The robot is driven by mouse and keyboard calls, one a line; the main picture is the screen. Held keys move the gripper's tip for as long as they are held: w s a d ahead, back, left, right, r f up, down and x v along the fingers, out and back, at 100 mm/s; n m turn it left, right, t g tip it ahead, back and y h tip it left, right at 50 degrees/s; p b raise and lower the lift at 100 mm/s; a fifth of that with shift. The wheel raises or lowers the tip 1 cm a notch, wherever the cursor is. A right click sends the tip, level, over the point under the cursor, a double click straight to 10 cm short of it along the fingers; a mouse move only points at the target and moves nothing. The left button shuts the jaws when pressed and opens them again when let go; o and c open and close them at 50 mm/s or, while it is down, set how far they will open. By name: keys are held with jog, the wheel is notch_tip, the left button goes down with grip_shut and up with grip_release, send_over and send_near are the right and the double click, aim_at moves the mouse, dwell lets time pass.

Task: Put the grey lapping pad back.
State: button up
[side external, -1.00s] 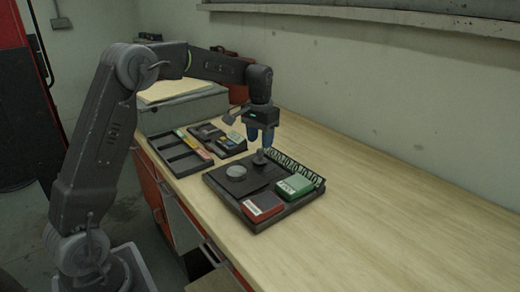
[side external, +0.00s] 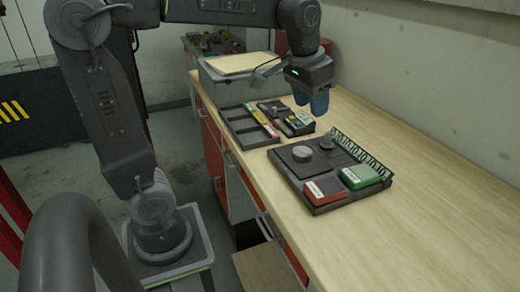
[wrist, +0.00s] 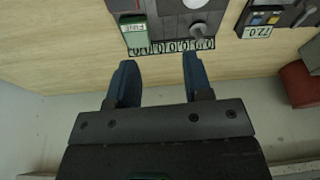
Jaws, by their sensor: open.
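A dark tray (side external: 322,196) lies on the bench. On it are a round grey disc (side external: 302,153), a grey knobbed piece (side external: 327,141), a red box (side external: 325,187) and a green box (side external: 360,177). I cannot tell which piece, if any, is the grey lapping pad. My gripper (side external: 311,105) hangs above the bench behind the tray, fingers down, open and empty. In the wrist view my gripper (wrist: 159,62) has nothing between its fingers; the green box (wrist: 135,37), marked FINE, and the knobbed piece (wrist: 198,32) lie beyond the fingertips.
A compartment tray (side external: 246,127) with coloured strips and a dark instrument tray (side external: 287,117) lie farther back, before a grey case (side external: 228,82). The bench's right part is clear; a wall runs behind.

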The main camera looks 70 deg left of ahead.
jog(key=s+d+f+t, duration=0.1)
jog(key=s+d+f, duration=0.1)
jog(key=s, duration=0.5)
jog(key=s+d+f+m+t, duration=0.1)
jog(key=s+d+f, duration=0.2)
jog(key=s, duration=0.4)
jog(key=shift+s+f+t, duration=0.15)
jog(key=shift+f+t, duration=0.15)
jog(key=shift+f, duration=0.3)
